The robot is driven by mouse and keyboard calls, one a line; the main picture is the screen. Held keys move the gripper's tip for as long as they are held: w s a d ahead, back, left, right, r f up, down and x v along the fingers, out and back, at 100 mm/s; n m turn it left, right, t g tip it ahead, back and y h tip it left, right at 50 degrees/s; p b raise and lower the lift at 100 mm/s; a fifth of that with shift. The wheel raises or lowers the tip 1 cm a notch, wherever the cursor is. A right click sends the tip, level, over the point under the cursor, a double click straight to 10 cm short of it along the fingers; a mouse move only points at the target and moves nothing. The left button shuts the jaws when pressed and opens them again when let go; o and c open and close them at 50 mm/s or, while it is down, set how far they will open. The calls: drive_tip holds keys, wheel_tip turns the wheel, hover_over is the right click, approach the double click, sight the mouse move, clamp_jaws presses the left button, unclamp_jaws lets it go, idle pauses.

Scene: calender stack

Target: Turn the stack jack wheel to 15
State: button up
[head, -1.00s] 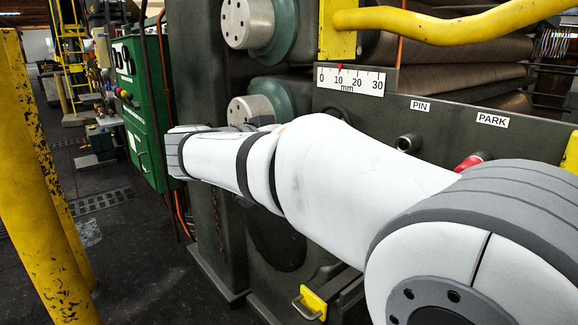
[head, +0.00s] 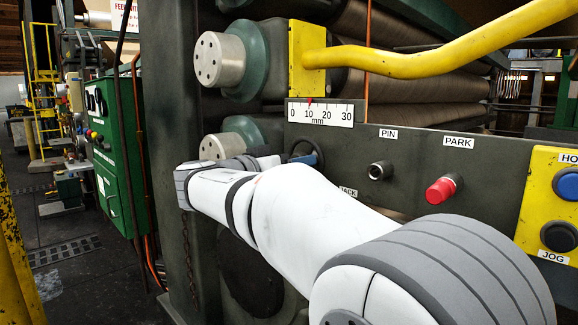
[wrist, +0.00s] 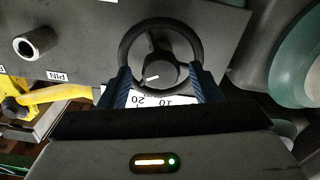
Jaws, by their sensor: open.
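The stack jack wheel (wrist: 160,58) is a dark round handwheel, seen in the wrist view with a white mark on its hub. A white dial plate (wrist: 160,101) beside it shows 10 and 20, partly hidden by my gripper. My gripper (wrist: 160,72) is open, its two blue fingers at either side of the wheel's near rim; I cannot tell whether they touch it. In the head view, a bit of the dark wheel rim (head: 312,148) shows behind my arm, and a JACK label (head: 348,191) is partly covered. The mm scale (head: 320,113) has its red pointer near 10.
The PIN socket (head: 379,170), red PARK knob (head: 443,190) and yellow JOG panel (head: 553,205) are right of my arm. A yellow rail (head: 420,55) crosses above. Steel roll ends (head: 220,60) and a green cabinet (head: 120,150) stand left.

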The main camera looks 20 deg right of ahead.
drive_tip(key=shift+c, duration=0.2)
drive_tip(key=shift+a, duration=0.1)
drive_tip(key=c, duration=1)
drive_tip(key=shift+o, duration=0.2)
